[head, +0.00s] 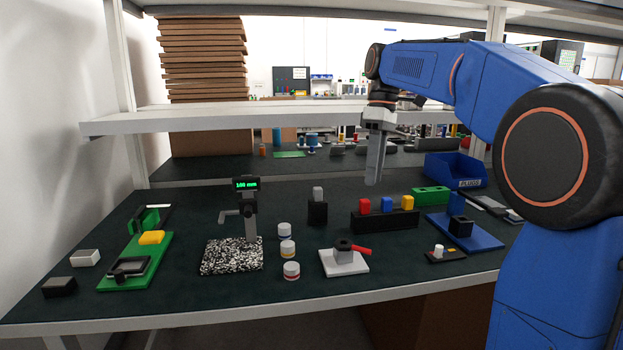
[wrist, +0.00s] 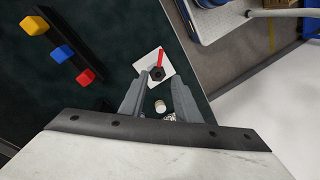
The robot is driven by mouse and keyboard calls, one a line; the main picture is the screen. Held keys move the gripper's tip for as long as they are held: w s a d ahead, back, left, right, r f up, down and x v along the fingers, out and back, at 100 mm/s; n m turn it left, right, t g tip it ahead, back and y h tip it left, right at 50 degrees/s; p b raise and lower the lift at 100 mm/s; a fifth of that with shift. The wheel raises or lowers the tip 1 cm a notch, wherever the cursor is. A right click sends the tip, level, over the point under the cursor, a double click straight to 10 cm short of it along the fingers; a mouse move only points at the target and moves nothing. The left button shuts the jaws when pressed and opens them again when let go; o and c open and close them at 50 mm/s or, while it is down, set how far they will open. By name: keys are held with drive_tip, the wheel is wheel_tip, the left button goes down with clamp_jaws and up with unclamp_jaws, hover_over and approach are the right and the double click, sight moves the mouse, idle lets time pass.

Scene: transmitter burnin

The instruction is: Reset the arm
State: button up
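My blue arm reaches in from the right of the head view. My gripper (head: 373,182) points down and hangs above the dark bench, apart from everything on it. In the wrist view my gripper (wrist: 160,80) shows two grey fingers spread apart with nothing held. The white jar (wrist: 160,106) seen between them stands on the bench below. A black rack (head: 384,222) with red, blue and yellow blocks stands below the gripper. It shows at the upper left of the wrist view (wrist: 72,48).
A white plate with a red-handled clamp (head: 343,262) and several jars (head: 287,249) stand mid-bench. A gauge stand (head: 232,256) and a green board (head: 125,278) are left. A blue bin (head: 455,169) and blue board (head: 483,239) are right. A white shelf edge (head: 220,121) crosses behind.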

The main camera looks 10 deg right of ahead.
drive_tip(key=s+f+m+t, duration=0.3)
drive_tip(key=s+f+m, duration=0.2)
drive_tip(key=s+f, duration=0.7)
drive_tip(key=s+f+m+t+h, duration=0.1)
drive_tip(key=s+f+m+t, duration=0.2)
drive_tip(key=s+f, duration=1)
drive_tip(key=s+m, duration=0.2)
drive_tip(key=s, duration=0.2)
drive_tip(key=shift+s+d+f, duration=0.3)
drive_tip(key=shift+s+d, duration=0.05)
drive_tip(key=shift+d, duration=0.05)
